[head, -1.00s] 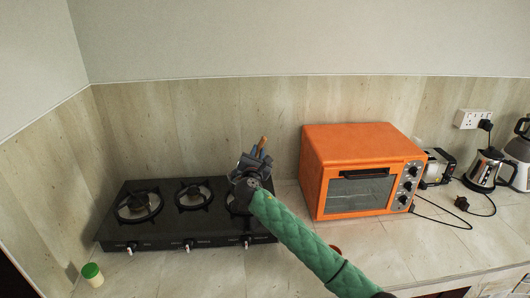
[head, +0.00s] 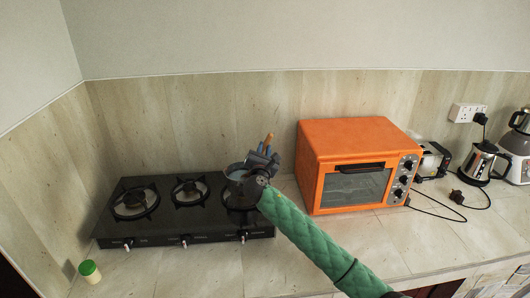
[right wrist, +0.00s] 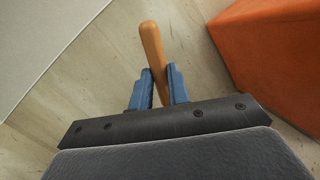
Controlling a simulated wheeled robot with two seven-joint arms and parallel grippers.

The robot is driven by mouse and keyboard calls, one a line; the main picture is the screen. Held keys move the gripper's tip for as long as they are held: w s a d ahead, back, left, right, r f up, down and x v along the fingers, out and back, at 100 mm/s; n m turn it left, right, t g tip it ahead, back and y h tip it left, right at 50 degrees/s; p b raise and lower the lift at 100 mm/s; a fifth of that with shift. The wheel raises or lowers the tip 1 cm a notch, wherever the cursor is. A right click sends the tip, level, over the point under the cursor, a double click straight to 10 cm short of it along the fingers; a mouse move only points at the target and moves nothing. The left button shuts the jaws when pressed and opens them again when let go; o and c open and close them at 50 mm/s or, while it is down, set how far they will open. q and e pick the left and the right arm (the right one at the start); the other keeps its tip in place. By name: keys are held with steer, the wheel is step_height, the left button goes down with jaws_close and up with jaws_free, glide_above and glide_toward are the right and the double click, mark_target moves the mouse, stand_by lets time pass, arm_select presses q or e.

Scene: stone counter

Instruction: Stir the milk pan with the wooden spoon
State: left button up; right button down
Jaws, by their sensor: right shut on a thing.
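My right gripper (head: 264,157) is over the right end of the black stove. It is shut on the wooden spoon (right wrist: 153,50), whose handle sticks up between the blue fingers in the right wrist view. The handle's tip also shows in the head view (head: 269,138). The spoon's lower end is hidden. The milk pan (head: 235,172) stands on the stove's right burner, partly hidden behind my right gripper. I cannot tell whether the spoon is inside the pan. My left gripper is not in view.
The black stove (head: 160,228) has two bare burners at left and middle. An orange oven (head: 315,165) stands close to the right of my right gripper. A green-lidded jar (head: 90,272) stands at the front left. A toaster and kettle (head: 480,163) are far right.

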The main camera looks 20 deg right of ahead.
steer(key=shift+w+a, duration=0.15)
steer(key=shift+a, duration=0.55)
steer(key=shift+r, duration=0.1)
steer(key=s+d+r, duration=0.3)
steer(key=r, duration=0.5)
steer(key=shift+r, duration=0.4)
steer(key=shift+r, duration=0.1)
stand_by(0.6)
step_height(320, 180, up, 5)
steer(key=shift+f, duration=0.1)
stand_by(0.4)
stand_by(0.5)
